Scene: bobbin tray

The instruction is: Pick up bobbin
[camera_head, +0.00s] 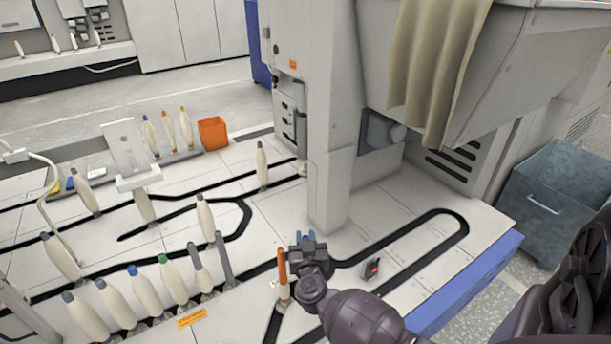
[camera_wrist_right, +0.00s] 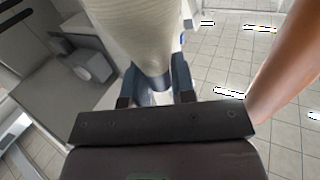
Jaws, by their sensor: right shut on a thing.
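My right gripper (camera_head: 308,239) is above the white table in the head view. In the right wrist view its fingers (camera_wrist_right: 156,88) are shut on the dark tip of a cream bobbin (camera_wrist_right: 150,35), whose body runs out of the top of the picture. In the head view I cannot make out the held bobbin behind the gripper. An orange-topped bobbin (camera_head: 282,265) stands just left of the gripper; an orange shape (camera_wrist_right: 290,75) also shows at the right of the wrist view. A row of cream bobbins (camera_head: 145,290) stands at the front left. My left gripper is not in view.
A white machine column (camera_head: 328,150) rises just behind my right gripper. Black tracks (camera_head: 440,215) cross the table. A small dark object with a red spot (camera_head: 372,267) sits to the right. An orange box (camera_head: 212,133) and more bobbins stand farther back. A grey bin (camera_head: 550,200) is beyond the right edge.

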